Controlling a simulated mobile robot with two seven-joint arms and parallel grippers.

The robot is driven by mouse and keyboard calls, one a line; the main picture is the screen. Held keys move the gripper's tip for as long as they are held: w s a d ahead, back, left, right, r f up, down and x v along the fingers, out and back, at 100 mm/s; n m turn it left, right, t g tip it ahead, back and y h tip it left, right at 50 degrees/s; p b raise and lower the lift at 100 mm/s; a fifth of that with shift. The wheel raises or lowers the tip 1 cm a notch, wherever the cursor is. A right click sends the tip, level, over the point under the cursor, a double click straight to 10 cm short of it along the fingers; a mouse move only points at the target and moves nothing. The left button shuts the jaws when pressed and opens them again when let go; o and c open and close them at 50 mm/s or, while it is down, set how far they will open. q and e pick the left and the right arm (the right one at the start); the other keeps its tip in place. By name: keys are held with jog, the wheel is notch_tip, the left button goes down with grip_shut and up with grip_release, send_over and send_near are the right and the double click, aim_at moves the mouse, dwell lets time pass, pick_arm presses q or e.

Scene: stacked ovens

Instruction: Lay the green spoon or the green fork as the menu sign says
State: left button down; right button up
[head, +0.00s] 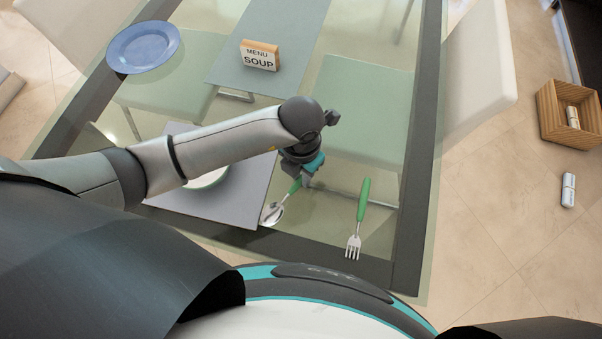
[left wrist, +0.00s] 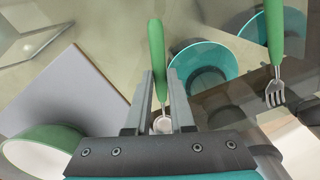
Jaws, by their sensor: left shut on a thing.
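The menu sign (head: 259,55) stands on the glass table and reads "MENU SOUP". My left gripper (head: 301,182) is shut on the green spoon, whose metal bowl (head: 274,214) shows by the right edge of the grey placemat (head: 236,208). In the left wrist view the spoon's green handle (left wrist: 156,55) runs between my fingers (left wrist: 160,90). I cannot tell whether the spoon touches the table. The green fork (head: 362,200) lies on the table to the right, tines toward me. It also shows in the left wrist view (left wrist: 274,45). My right gripper is not in view.
A bowl (head: 208,178) on the placemat is partly hidden by my left arm; it shows green outside in the left wrist view (left wrist: 42,150). A blue plate (head: 143,47) sits at the far left. A wooden crate (head: 560,115) is on the floor at right.

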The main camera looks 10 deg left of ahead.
pick_arm(q)
jog(key=shift+f, duration=0.15)
jog(key=c, duration=0.8)
grip_release()
jog(key=shift+r, duration=0.25)
notch_tip(320, 180, up, 12)
jog(key=p, duration=0.2)
jog(key=shift+f+p, duration=0.1)
jog(key=shift+p, duration=0.2)
